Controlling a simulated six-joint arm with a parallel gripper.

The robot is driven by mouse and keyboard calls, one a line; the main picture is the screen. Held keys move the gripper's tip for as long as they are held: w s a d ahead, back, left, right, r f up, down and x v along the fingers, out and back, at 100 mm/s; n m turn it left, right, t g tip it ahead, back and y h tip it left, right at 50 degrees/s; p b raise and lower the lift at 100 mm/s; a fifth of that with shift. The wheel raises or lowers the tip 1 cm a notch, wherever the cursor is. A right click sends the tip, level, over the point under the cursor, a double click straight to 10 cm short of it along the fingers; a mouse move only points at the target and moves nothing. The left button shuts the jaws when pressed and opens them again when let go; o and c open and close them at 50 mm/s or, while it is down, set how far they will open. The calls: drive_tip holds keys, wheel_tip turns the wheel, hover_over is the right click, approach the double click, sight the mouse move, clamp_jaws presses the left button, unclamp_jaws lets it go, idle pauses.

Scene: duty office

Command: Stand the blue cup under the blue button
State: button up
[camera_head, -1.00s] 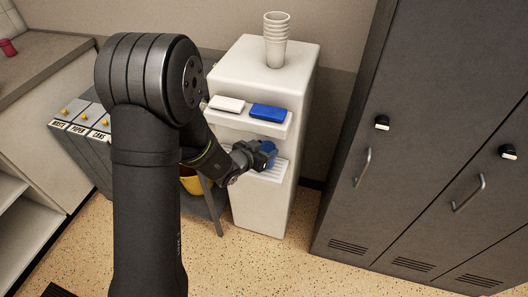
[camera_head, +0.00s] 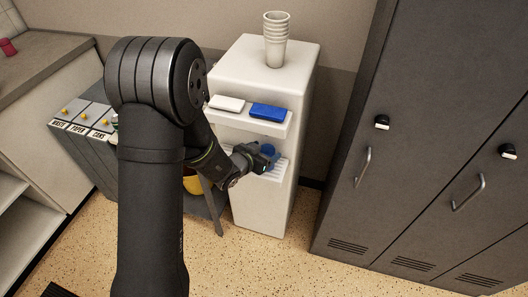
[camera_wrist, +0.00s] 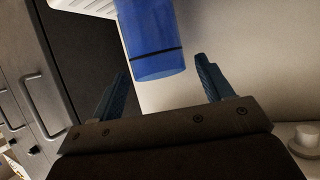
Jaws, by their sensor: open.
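The blue cup (camera_head: 268,149) is in the dispenser's lower recess, over the slatted drip tray (camera_head: 274,172) and below the blue button (camera_head: 270,112). My gripper (camera_head: 262,160) is in front of it and partly hides it and its base in the head view. In the wrist view the blue cup (camera_wrist: 152,40) lies just beyond the fingertips. The jaws of my gripper (camera_wrist: 163,68) are open there, with a gap between each finger and the cup. A corner of the drip tray (camera_wrist: 88,6) shows at the top left.
A white button (camera_head: 226,103) sits left of the blue one. Stacked cups (camera_head: 276,40) stand on the dispenser (camera_head: 250,62). Grey lockers (camera_head: 425,130) are to the right, sorting bins (camera_head: 85,135) to the left. A yellow container (camera_head: 192,184) is below my forearm.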

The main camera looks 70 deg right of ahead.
drive_tip(key=v, duration=1.2)
drive_tip(key=shift+f, duration=0.1)
drive_tip(key=x, duration=1.2)
drive_tip(key=shift+r, duration=1.6)
drive_tip(key=shift+f, duration=0.1)
